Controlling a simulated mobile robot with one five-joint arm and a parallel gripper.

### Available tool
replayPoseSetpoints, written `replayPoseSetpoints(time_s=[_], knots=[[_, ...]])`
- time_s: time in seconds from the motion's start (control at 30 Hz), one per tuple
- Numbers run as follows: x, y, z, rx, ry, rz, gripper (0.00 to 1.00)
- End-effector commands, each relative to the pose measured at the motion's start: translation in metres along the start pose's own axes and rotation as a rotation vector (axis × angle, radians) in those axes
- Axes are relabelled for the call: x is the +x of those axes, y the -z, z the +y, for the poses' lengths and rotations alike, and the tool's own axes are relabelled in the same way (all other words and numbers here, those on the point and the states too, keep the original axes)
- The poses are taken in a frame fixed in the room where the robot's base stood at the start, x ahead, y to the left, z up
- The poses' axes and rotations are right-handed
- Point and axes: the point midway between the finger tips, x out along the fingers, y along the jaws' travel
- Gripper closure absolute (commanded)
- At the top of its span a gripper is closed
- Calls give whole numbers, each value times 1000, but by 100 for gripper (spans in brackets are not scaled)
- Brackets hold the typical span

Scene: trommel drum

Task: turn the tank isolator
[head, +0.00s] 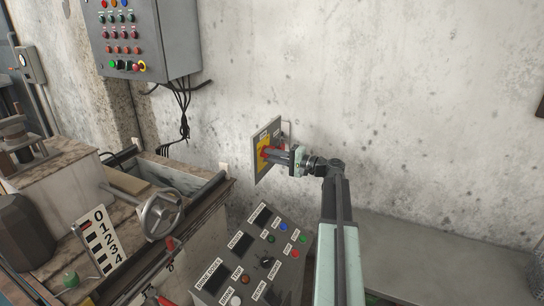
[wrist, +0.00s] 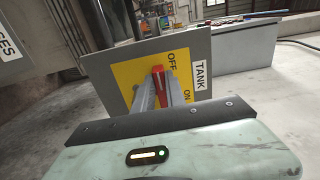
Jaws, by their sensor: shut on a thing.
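The tank isolator (head: 266,143) is a grey plate with a yellow face and a red handle, in the middle of the head view by the concrete wall. In the wrist view its plate (wrist: 105,70) carries the words TANK, OFF and ON. My gripper (head: 276,154) reaches it from the right. In the wrist view my gripper (wrist: 160,92) has a finger on each side of the red handle (wrist: 159,84) and is shut on it. The handle's visible end lies close to the word OFF, and ON is lower right. The handle's lower part is partly hidden by my gripper.
A labelled control console (head: 250,262) stands below my arm. A grey box with buttons (head: 150,40) hangs on the wall at upper left. A handwheel (head: 160,214) and a number scale (head: 98,241) are at left.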

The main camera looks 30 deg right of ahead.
Motion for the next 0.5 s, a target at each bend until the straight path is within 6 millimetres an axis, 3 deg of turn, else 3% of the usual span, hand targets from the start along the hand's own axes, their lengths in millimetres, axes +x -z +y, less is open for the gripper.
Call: replayPoseSetpoints(time_s=[0.23,0.27,0.3,0.5], knots=[[0,-1,1,-3,-3,-2,100],[0,-1,1,-2,-3,-2,76],[0,-1,1,-2,-3,-2,65],[0,0,1,-1,-2,-1,63]])
